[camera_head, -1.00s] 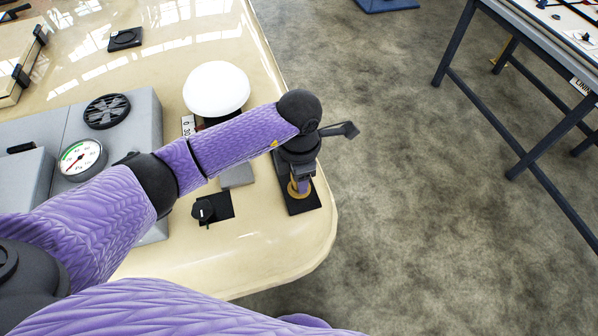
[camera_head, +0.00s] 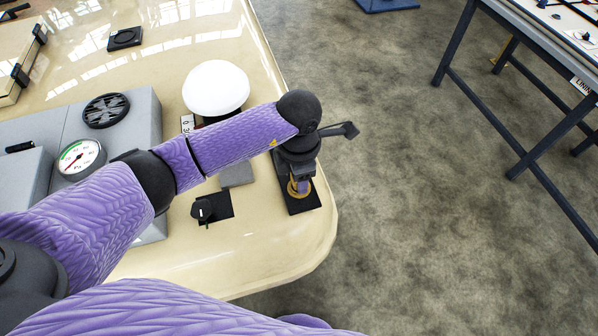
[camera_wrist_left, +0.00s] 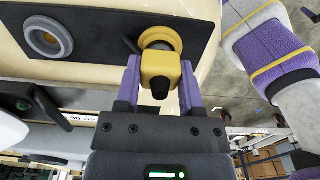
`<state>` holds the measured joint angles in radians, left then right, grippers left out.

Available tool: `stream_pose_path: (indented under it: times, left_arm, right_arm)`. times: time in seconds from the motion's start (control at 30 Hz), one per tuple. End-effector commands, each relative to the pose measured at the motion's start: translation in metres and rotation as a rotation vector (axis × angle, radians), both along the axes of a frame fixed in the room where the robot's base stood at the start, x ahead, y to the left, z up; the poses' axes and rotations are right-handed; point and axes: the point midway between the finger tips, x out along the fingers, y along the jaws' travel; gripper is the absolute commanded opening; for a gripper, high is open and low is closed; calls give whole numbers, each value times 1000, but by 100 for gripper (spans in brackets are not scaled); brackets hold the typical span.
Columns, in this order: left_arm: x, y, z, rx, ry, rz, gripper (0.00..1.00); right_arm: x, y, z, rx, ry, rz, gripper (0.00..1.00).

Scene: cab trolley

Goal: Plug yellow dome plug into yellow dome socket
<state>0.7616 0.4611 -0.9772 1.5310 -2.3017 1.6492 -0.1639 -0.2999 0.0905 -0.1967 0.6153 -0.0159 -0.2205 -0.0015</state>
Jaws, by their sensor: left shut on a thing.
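My left gripper (camera_head: 299,184) points down at the right end of the cream desk, over a black plate (camera_head: 303,206). In the left wrist view its two purple fingers (camera_wrist_left: 158,88) are shut on the yellow plug (camera_wrist_left: 157,68), which has a dark end. The yellow ring of the socket (camera_wrist_left: 164,37) lies right behind the plug on the black plate. The ring also shows in part below the gripper in the head view (camera_head: 293,190). The plug lines up with the ring, but I cannot tell how deep it sits. My right gripper is out of view.
A grey ring socket (camera_wrist_left: 47,38) shares the plate. A black knob (camera_head: 202,210), a white dome (camera_head: 216,88) and a grey console with a gauge (camera_head: 81,157) stand left of my gripper. The desk edge (camera_head: 330,235) is close on the right, with open floor beyond.

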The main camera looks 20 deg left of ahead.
Motion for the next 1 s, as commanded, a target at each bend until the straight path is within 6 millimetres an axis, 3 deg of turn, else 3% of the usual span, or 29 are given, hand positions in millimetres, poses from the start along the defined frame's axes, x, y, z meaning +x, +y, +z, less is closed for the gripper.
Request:
stream_pose_path:
  times: [0.33,0.37,0.53,0.83,1.0]
  left_arm:
    - [0,0,-8,0,0,0,0]
    - [0,0,-8,1,-1,0,53]
    - [0,0,-7,0,0,0,89]
    - [0,0,-3,1,-1,1,90]
    - [1,0,29,-1,-4,-1,90]
  right_arm:
    - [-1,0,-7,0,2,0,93]
    - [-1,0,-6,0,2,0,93]
    - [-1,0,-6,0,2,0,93]
    - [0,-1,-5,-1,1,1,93]
    - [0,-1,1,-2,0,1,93]
